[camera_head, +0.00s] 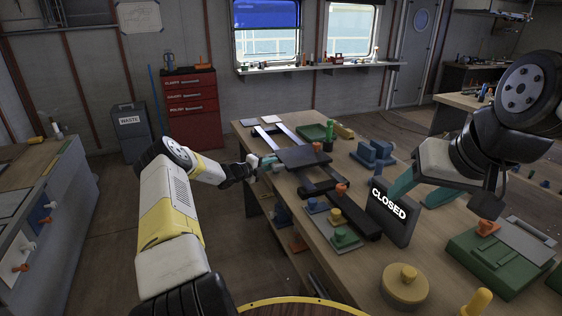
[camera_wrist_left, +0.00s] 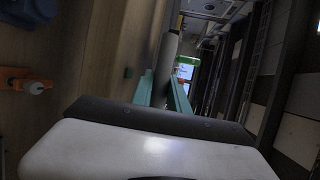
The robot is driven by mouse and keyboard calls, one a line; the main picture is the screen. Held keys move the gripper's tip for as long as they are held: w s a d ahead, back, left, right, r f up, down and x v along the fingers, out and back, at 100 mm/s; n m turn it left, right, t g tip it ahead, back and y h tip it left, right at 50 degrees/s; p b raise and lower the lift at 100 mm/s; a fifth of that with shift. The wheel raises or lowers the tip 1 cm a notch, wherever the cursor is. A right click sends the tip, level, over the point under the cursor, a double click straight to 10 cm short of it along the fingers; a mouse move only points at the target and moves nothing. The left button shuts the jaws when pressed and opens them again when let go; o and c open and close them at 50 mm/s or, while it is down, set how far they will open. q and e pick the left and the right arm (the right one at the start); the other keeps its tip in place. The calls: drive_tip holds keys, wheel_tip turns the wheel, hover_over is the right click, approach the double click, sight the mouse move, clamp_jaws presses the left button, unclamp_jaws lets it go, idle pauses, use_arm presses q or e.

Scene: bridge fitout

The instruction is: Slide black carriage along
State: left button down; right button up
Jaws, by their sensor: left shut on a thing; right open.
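The black carriage (camera_head: 303,157) is a dark flat plate lying across two rails on the workbench. The pale rails (camera_head: 288,136) run out beyond its far side, and darker lengths show on its near side. My left gripper (camera_head: 268,161) is at the carriage's left edge, shut on it; the exact grip point is small and partly hidden. In the left wrist view, the teal fingers (camera_wrist_left: 163,92) are close together, with a grey bar (camera_wrist_left: 169,48) at their tips. My right gripper (camera_head: 422,191) is open, its teal fingers spread behind the CLOSED sign, away from the carriage.
A dark CLOSED sign (camera_head: 389,213) stands on the bench's near right. The far rail section looks clear.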

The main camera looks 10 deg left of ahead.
use_arm(q)
drive_tip(key=c, duration=1.3)
unclamp_jaws()
drive_tip(key=shift+a, duration=0.15)
drive_tip(key=v, duration=0.7)
drive_tip(key=shift+s, duration=0.3)
drive_tip(key=shift+a, duration=0.1)
drive_tip(key=shift+r, duration=0.1)
